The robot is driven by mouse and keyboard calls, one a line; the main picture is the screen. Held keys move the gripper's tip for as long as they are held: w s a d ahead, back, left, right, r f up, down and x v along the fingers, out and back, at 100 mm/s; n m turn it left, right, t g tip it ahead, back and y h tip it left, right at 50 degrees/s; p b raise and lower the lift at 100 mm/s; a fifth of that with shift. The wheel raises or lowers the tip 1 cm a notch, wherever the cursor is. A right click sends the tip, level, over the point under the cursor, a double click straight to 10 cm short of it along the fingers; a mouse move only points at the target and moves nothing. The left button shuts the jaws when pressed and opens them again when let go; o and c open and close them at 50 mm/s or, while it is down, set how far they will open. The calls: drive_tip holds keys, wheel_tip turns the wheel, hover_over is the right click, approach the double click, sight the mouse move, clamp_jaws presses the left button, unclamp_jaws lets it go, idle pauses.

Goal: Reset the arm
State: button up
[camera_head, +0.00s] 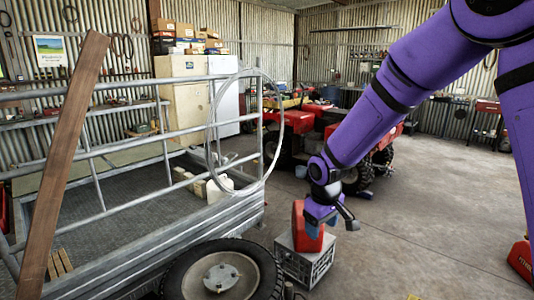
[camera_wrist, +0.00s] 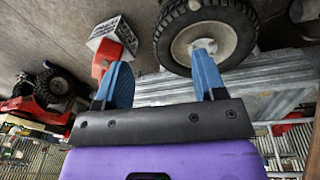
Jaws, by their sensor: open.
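My purple arm reaches down from the upper right in the head view. My gripper (camera_head: 323,221) has blue fingers and hangs low, in front of or beside a red container (camera_head: 299,222). In the wrist view, the two fingers of my gripper (camera_wrist: 161,65) stand wide apart with nothing between them. The red container (camera_wrist: 102,62) shows beyond the left finger, partly hidden by it. I cannot tell whether they touch. The container appears to stand on a grey crate (camera_head: 306,266), which also shows in the wrist view (camera_wrist: 116,34).
A metal trailer (camera_head: 165,250) with railings and a large wheel (camera_head: 222,274) stands at the left. A wooden plank (camera_head: 66,160) leans there. A red quad (camera_head: 290,135) is behind my arm. Concrete floor (camera_head: 440,210) is free at the right, with a red object (camera_head: 522,260) at the edge.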

drive_tip(key=s+d+r+m+t, duration=0.1)
drive_tip(key=s+d+r+m, duration=0.1)
drive_tip(key=s+d+r, duration=0.55)
drive_tip(key=s+d+r+m+t, duration=0.1)
drive_tip(key=s+d+r+m, duration=0.3)
drive_tip(key=r, duration=0.6)
drive_tip(key=s+d+r+t, duration=0.1)
drive_tip(key=s+d+r, duration=0.1)
drive_tip(key=s, duration=0.7)
drive_tip(key=s+d+r+m, duration=0.1)
drive_tip(key=s+d+r, duration=0.1)
drive_tip(key=s, duration=0.6)
drive_tip(key=shift+s+d+r+t, duration=0.3)
drive_tip(key=shift+s+r+t, duration=0.1)
drive_tip(key=shift+r, duration=0.1)
